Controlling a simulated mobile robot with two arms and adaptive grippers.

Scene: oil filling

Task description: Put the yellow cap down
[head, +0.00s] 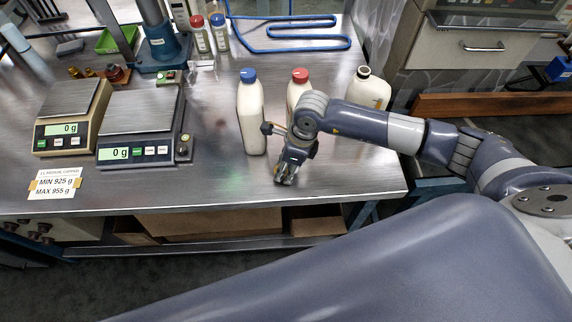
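No yellow cap can be made out; the area between my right fingertips is too small and dark to tell. My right gripper (286,174) points down at the tabletop near its front edge, just right of the blue-capped bottle. Whether its fingers are open or shut does not show. A white bottle without a cap (368,92) stands at the right, its dark neck open. A white bottle with a blue cap (251,115) and one with a red cap (298,86) stand to its left. My wrist partly hides the red-capped and uncapped bottles. My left gripper is out of view.
Two scales, a beige one (50,138) and a grey one (140,151), stand on the left of the metal table (215,185). A paper label (56,183) lies in front. Small red- and blue-capped bottles (210,36) and a blue rod frame (300,38) are behind.

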